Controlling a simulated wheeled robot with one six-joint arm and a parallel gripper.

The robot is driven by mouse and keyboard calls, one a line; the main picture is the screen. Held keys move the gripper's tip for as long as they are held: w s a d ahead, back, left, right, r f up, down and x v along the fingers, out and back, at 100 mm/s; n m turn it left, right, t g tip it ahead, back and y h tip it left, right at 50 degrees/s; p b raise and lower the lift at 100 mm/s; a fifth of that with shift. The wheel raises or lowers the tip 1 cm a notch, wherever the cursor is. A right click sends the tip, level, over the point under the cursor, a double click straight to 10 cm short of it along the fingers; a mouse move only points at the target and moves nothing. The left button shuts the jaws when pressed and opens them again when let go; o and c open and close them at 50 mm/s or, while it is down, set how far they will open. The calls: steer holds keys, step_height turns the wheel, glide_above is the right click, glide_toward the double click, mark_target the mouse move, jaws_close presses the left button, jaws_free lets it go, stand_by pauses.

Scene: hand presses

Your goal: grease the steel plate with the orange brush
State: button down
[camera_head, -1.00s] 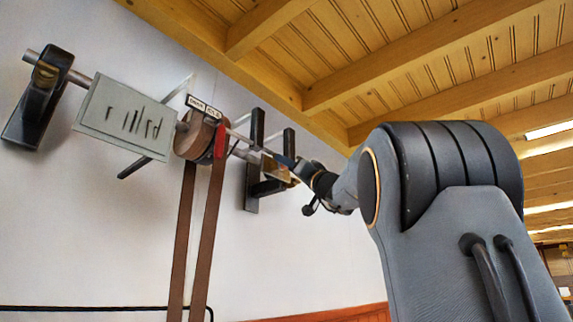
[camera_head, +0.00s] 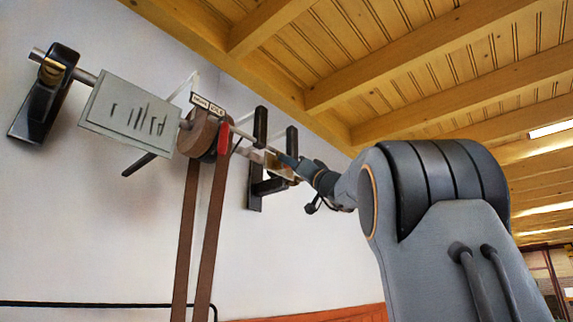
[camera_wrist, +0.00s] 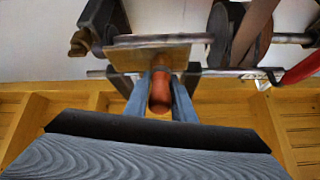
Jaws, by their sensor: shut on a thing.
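My gripper (camera_head: 287,160) is at the end of the raised arm, small in the head view, beside the overhead shaft. In the wrist view, my gripper (camera_wrist: 160,90) has its two blue-grey fingers closed around an orange, rounded handle (camera_wrist: 160,95). No bristles show. A grey plate (camera_head: 130,115) with dark slit-like marks hangs at the upper left in the head view, well apart from my gripper. I cannot tell whether it is the steel plate.
A metal shaft (camera_wrist: 215,73) runs close beyond my fingers. A brown pulley (camera_head: 200,137) carries two hanging belts, with a red lever (camera_head: 224,138) beside it. Black brackets (camera_head: 45,95) stand on the white wall. Yellow wooden beams (camera_head: 400,75) cross overhead.

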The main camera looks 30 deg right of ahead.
steer(key=w+d+b, duration=0.1)
steer(key=w+d, duration=0.1)
steer(key=d, duration=0.3)
steer(key=shift+d+b, duration=0.3)
steer(key=shift+d, duration=0.05)
stand_by(0.3)
steer(key=shift+w+f+b, duration=0.1)
steer(key=shift+b, duration=0.3)
steer(key=a+b, duration=0.1)
steer(key=s+a+b, duration=0.1)
steer(key=b, duration=0.1)
steer(key=a+b, duration=0.1)
steer(key=shift+s+a, duration=0.3)
